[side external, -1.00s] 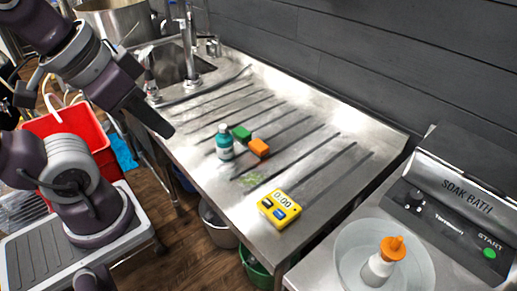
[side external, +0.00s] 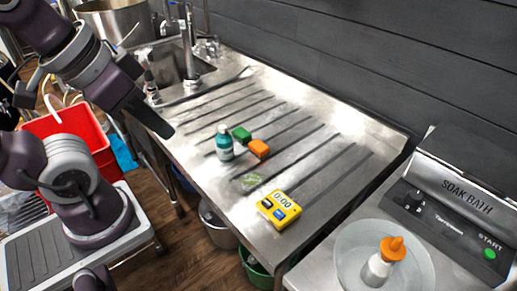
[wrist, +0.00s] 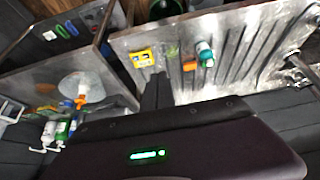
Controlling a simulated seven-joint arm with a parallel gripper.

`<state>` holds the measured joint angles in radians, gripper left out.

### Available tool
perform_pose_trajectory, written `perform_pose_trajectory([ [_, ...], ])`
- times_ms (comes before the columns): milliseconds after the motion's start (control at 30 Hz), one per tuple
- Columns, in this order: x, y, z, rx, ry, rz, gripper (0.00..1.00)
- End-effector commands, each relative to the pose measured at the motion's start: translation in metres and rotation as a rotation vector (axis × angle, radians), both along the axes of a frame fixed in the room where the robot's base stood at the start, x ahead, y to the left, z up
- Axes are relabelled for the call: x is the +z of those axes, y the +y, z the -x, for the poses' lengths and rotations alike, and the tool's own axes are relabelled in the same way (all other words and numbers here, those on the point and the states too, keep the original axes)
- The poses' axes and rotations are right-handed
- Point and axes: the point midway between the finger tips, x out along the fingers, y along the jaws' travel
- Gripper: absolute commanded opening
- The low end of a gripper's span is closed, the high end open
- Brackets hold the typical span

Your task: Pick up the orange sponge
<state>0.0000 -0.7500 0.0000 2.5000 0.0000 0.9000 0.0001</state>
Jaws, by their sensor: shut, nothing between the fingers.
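The orange sponge (side external: 258,148) is a small block on the ribbed steel drainboard (side external: 330,120). It sits just right of a green block (side external: 241,134) and a teal bottle with a pale cap (side external: 224,145). In the wrist view the orange sponge (wrist: 190,66) lies beside the bottle (wrist: 206,56), well away from my gripper. My gripper (side external: 166,132) is shut and empty, held near the drainboard's left edge, left of the bottle and sponge. Its dark fingers (wrist: 157,90) also show in the wrist view.
A yellow timer (side external: 279,209) and a green scrap (side external: 251,181) lie nearer the front edge. A sink with a tap (side external: 188,50) is at the back left.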

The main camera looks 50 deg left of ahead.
Motion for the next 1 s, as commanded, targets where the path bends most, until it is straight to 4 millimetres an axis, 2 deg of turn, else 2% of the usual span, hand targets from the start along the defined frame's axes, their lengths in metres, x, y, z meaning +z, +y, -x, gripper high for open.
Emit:
perform_pose_trajectory([
  [67,0.0,0.0,0.0,0.0,0.0,0.0,0.04],
  [300,0.0,0.0,0.0,0.0,0.0,0.0,0.51],
  [367,0.0,0.0,0.0,0.0,0.0,0.0,0.62],
  [667,0.001,0.0,-0.002,0.009,0.004,0.005,0.62],
  [767,0.008,0.003,-0.026,0.109,0.046,0.055,0.62],
  [867,0.011,0.013,-0.082,0.335,0.126,0.154,0.62],
  [900,0.008,0.019,-0.109,0.443,0.158,0.195,0.62],
  [967,-0.005,0.03,-0.148,0.608,0.207,0.247,0.62],
  [1000,-0.018,0.039,-0.174,0.719,0.237,0.277,0.62],
])
